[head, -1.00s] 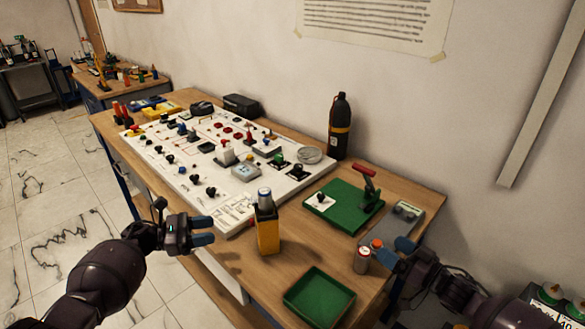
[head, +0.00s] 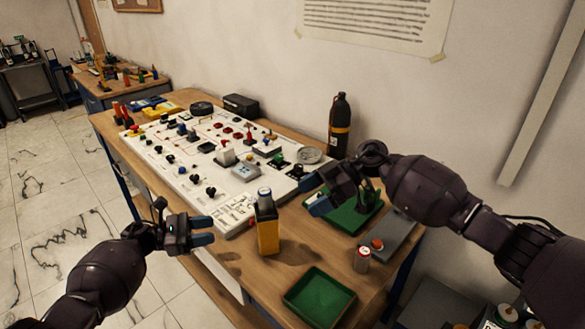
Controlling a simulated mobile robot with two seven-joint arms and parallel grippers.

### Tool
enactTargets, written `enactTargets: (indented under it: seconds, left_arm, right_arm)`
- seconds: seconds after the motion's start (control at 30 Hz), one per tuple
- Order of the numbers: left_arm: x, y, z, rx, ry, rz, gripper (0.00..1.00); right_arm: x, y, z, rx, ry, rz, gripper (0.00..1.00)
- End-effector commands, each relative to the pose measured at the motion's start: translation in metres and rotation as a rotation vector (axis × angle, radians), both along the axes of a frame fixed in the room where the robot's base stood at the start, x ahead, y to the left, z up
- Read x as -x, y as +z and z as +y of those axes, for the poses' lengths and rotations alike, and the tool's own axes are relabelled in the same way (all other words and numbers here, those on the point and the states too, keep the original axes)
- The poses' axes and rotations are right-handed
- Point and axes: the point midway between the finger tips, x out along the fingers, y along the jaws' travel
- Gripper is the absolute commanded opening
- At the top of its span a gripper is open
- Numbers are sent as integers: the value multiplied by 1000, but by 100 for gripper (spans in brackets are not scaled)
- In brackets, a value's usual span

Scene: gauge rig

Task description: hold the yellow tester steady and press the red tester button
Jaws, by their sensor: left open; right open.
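The yellow tester (head: 268,236), a yellow block with a dark upper part, stands upright on the wooden table. A small silver-blue cylinder (head: 264,194) is at its top. My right gripper (head: 315,194) is open and empty, above the table to the right of the tester's top, fingers pointing left.
A white panel (head: 150,160) with several knobs lies behind. A green tray (head: 320,298) is in front. A small can (head: 362,260) and a grey box with an orange-red button (head: 377,244) stand right. My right arm partly hides a green base (head: 347,220). A dark bottle (head: 340,125) stands by the wall.

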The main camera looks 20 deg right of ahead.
Motion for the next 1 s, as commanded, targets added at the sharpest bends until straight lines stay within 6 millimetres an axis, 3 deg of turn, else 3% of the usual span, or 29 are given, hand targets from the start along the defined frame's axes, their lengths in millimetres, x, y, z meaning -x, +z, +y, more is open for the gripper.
enactTargets:
  seconds: [0.2, 0.4, 0.6, 0.77, 1.0]
  left_arm:
    - [0, 0, 0, 0, 0, 0, 43]
    - [0, 0, 0, 0, 0, 0, 43]
    - [0, 0, 0, 0, 0, 0, 43]
    - [0, 0, 0, 0, 0, 0, 43]
    - [0, 0, 0, 0, 0, 0, 43]
  right_arm:
    - [-23, 20, 26, 322, 80, -18, 88]
    - [-41, 37, 33, 564, 72, -38, 88]
    - [-50, 47, 35, 675, 49, -50, 88]
    - [-51, 40, 38, 689, 46, -49, 88]
    - [-51, 8, 51, 685, 46, -48, 88]
